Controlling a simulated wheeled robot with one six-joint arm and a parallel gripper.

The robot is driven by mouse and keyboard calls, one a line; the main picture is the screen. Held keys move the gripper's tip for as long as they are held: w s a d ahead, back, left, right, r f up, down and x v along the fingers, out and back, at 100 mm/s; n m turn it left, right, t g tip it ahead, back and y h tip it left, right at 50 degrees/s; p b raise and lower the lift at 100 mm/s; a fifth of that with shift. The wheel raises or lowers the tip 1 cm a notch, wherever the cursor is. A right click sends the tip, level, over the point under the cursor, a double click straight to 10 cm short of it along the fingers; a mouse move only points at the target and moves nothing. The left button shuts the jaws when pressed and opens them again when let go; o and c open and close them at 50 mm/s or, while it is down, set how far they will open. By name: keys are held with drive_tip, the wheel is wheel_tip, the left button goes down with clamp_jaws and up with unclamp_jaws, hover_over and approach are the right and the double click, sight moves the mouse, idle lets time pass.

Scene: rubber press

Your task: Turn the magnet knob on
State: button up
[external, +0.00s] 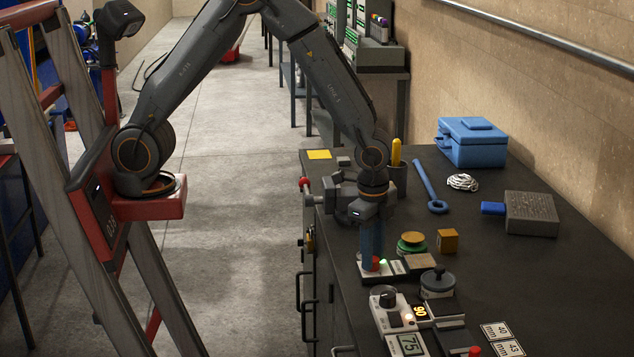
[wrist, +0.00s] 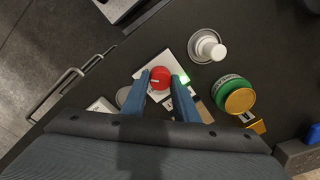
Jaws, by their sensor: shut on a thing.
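The magnet knob is a red round knob (wrist: 160,78) with a pale mark on top, set on a white plate (wrist: 172,58). In the external view the red knob (external: 375,266) shows low between the blue fingers, on its pale base near the bench's left edge. The fingers hide part of the plate.
Close by are a green and gold round piece (external: 411,243), an orange block (external: 447,241), a grey disc with a knob (external: 437,281) and a control box (external: 388,316).

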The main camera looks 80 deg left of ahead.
drive_tip(key=shift+w+r+m, duration=0.1)
drive_tip(key=shift+w+m, duration=0.05)
drive_tip(key=shift+m, duration=0.45)
drive_tip(key=o, duration=1.1)
drive_tip(key=shift+s+d+r+b, duration=0.15)
drive_tip(key=shift+r+b, duration=0.35)
drive_tip(key=shift+r, duration=1.45)
drive_tip(key=shift+s+d+r+b, duration=0.15)
drive_tip(key=shift+r+b, duration=0.35)
drive_tip(key=shift+r, duration=1.4)
drive_tip(key=shift+a, duration=0.1)
